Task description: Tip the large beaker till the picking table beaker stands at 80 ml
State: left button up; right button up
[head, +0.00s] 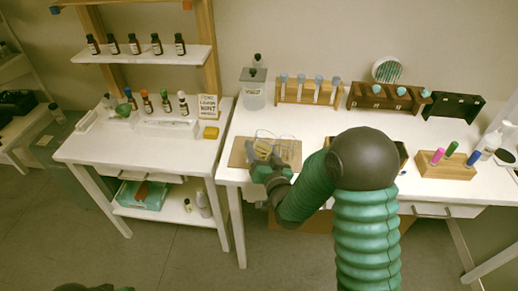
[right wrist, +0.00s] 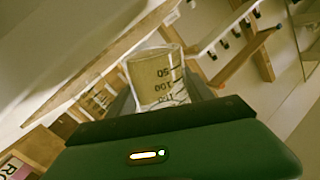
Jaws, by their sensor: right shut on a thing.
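My right gripper (head: 268,158) is over the brown board on the right-hand table, shut on a clear glass beaker. In the right wrist view this beaker (right wrist: 155,82) sits between the dark fingers and shows black marks, 50 and 100 among them. I take it to be the large beaker.
The brown board (head: 237,153) lies at the table's left end. Behind stand a clear container (head: 253,95), a wooden tube rack (head: 290,97) and dark racks (head: 372,100). A wooden block with pens (head: 447,172) is at right. The left table holds bottles, a green funnel and a sign (head: 208,106).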

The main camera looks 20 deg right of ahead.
aim_at(269, 146)
jog(key=shift+d+r+m+p, duration=0.1)
jog(key=shift+r+m+p, duration=0.05)
jog(key=shift+m+p, duration=0.2)
jog(key=shift+d+r+m+p, duration=0.35)
jog(key=shift+r+m+p, duration=0.1)
jog(key=shift+r+p, duration=0.45)
jog(key=shift+d+r+m+p, duration=0.35)
jog(key=shift+r+p, duration=0.35)
jog(key=shift+p, duration=0.4)
dwell(0.8)
jog(key=shift+r+m+y+p, duration=0.3)
jog(key=shift+r+m+p, duration=0.6)
jog(key=shift+m+p, duration=0.85)
dwell(0.9)
jog(key=shift+f, duration=0.1)
jog(key=shift+f+n, duration=0.1)
jog(key=shift+n, duration=0.2)
jog(key=shift+m, duration=0.5)
dwell(1.3)
